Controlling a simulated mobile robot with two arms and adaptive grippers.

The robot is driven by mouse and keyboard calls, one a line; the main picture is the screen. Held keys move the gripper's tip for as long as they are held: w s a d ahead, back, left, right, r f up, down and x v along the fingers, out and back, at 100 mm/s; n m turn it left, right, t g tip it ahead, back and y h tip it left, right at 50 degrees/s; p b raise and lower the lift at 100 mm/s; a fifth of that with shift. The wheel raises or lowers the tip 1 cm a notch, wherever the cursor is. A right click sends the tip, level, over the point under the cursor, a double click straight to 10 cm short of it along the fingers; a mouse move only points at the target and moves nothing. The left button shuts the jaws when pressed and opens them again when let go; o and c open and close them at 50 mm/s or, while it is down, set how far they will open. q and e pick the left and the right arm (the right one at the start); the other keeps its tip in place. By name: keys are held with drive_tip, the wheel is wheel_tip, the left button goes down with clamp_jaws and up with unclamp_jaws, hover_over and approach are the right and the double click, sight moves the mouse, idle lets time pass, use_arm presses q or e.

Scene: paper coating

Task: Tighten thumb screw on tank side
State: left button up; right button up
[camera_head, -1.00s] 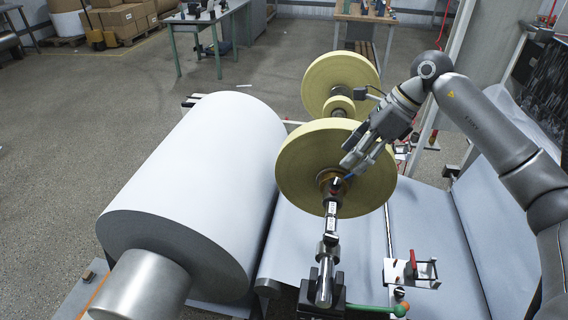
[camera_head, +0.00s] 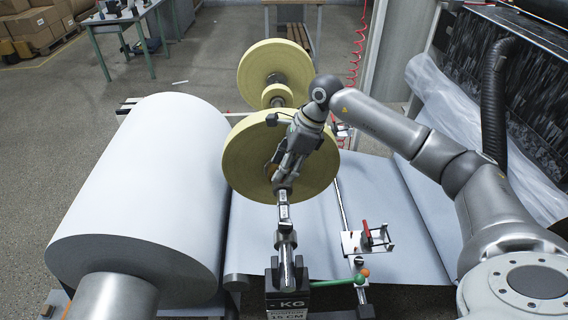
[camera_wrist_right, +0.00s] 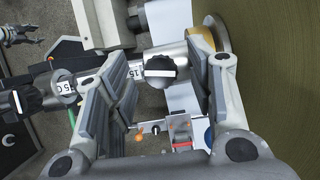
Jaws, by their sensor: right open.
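A black ridged thumb screw (camera_wrist_right: 160,69) sits on a silver collar on the shaft in the right wrist view. My right gripper (camera_wrist_right: 161,58) is open, with its two fingers on either side of the thumb screw and a visible gap to each. In the head view my right gripper (camera_head: 281,177) is at the shaft (camera_head: 287,258), in front of the near yellow roll (camera_head: 322,162). The thumb screw is mostly hidden there by the gripper. I cannot make out a tank.
A large white paper roll (camera_head: 145,185) lies left of the shaft. A second yellow roll (camera_head: 262,68) stands behind. A small bracket with a red lever (camera_head: 367,234) and a green handle (camera_head: 340,282) are right of the shaft. Pale paper web (camera_head: 390,205) spreads to the right.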

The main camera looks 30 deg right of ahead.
drive_tip(key=c, duration=1)
